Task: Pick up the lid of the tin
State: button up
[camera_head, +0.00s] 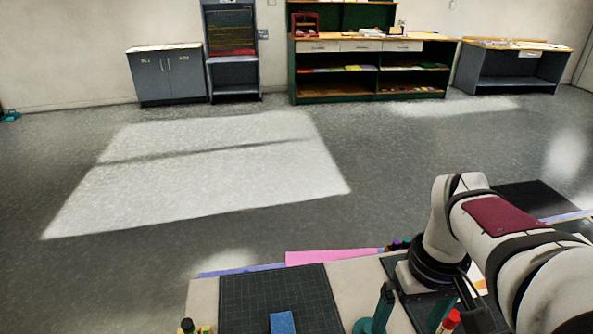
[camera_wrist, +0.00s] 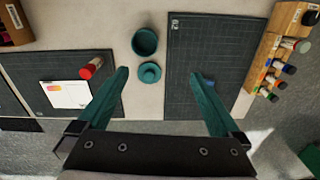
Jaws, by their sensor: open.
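The round teal lid (camera_wrist: 150,72) with a small knob lies flat on the pale table in the wrist view. It is beside the open teal tin (camera_wrist: 145,41), whose dark inside shows. The lid is off the tin. My gripper (camera_wrist: 159,73) is open and empty. Its two teal fingers are spread wide, and the lid appears between their tips, lower down on the table. In the head view a teal round shape (camera_head: 364,326) shows at the bottom edge; I cannot tell whether it is tin or lid.
A dark cutting mat (camera_wrist: 221,35) with a blue block (camera_wrist: 208,81) lies right of the tin. A red-capped stick (camera_wrist: 91,68) and a white card (camera_wrist: 66,95) are at the left. A wooden rack (camera_wrist: 268,50) of bottles stands far right. Pink paper (camera_head: 330,257) lies at the table's far edge.

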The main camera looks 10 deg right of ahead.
jog(key=s+a+m, duration=0.1)
jog(key=s+a, duration=0.2)
jog(key=a, duration=0.2)
jog(key=s+a+f+m+y, duration=0.1)
jog(key=s+a, duration=0.2)
jog(key=a, duration=0.3)
jog(key=shift+s+a+f+m, duration=0.15)
jog(key=shift+s+f+m, duration=0.05)
jog(key=shift+m, duration=0.2)
jog(key=shift+m+y, duration=0.3)
jog(key=shift+m, duration=0.6)
jog(key=s+a, duration=0.1)
jog(key=s+a+f, duration=0.1)
jog(key=s, duration=0.1)
jog(key=s+a, duration=0.1)
jog(key=shift+s+a+f, duration=0.35)
jog(key=shift+a+f, duration=0.05)
jog(key=shift+c, duration=1.1)
jog(key=shift+s+a+f, duration=0.1)
jog(key=shift+s, duration=0.1)
jog(key=shift+c, duration=0.6)
jog(key=m+h, duration=0.2)
jog(key=m, duration=1.9)
send_over(370, 332)
notch_tip(370, 332, down, 5)
jog(key=shift+m, duration=0.3)
jog(key=f, duration=1.5)
jog(key=shift+w+d+f, duration=0.1)
jog(key=shift+w+d, duration=0.15)
jog(key=shift+w, duration=0.15)
